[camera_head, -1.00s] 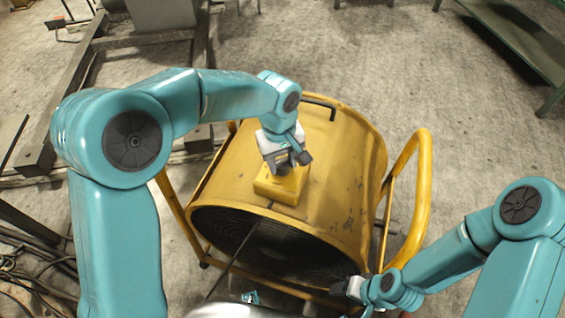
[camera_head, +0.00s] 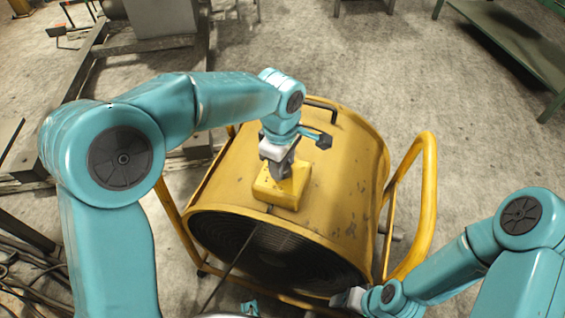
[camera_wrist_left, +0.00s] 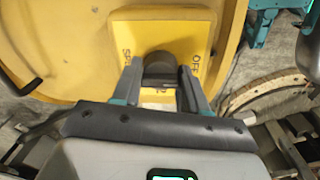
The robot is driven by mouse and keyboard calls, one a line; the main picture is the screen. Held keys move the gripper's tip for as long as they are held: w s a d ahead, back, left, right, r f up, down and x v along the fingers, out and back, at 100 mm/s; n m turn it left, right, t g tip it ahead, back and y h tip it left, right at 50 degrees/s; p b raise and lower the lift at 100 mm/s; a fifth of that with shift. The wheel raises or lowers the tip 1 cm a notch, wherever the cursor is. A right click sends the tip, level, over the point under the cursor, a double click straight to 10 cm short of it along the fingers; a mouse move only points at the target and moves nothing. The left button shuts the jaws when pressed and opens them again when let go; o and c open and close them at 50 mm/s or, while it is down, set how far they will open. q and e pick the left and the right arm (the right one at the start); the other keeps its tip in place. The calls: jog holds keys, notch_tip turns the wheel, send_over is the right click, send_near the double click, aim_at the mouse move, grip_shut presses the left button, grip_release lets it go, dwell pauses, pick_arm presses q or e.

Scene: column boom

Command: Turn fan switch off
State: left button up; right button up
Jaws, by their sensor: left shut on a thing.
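The yellow drum fan (camera_head: 345,190) stands on the floor in front of me, its dark grille facing me. A yellow switch box (camera_head: 290,192) sits on top of its drum. In the left wrist view the box (camera_wrist_left: 196,28) carries the letters "OFF" to the right of a dark knob (camera_wrist_left: 159,66). My left gripper (camera_head: 280,170) is over the box, and the wrist view shows its two fingers (camera_wrist_left: 160,84) shut on the knob, one on each side. My right gripper (camera_head: 345,298) is low by the fan's front rim; its fingers are too small to read.
A yellow tube handle (camera_head: 428,190) rises at the fan's right side. A dark cord (camera_head: 236,262) runs down across the grille. A green bench (camera_head: 510,40) stands at the back right. Cables (camera_head: 30,270) lie at the lower left. The floor behind the fan is clear.

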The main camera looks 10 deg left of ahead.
pick_arm(q)
jog(key=shift+r, duration=0.1)
dwell(0.4)
jog(key=o, duration=1)
jog(key=r+p, duration=0.1)
jog(key=r, duration=0.4)
jog(key=r+p, duration=0.1)
jog(key=r, duration=0.5)
jog(key=s+r+p, duration=0.1)
jog(key=r, duration=0.4)
jog(key=shift+a+r, duration=0.15)
jog(key=shift+r, duration=0.05)
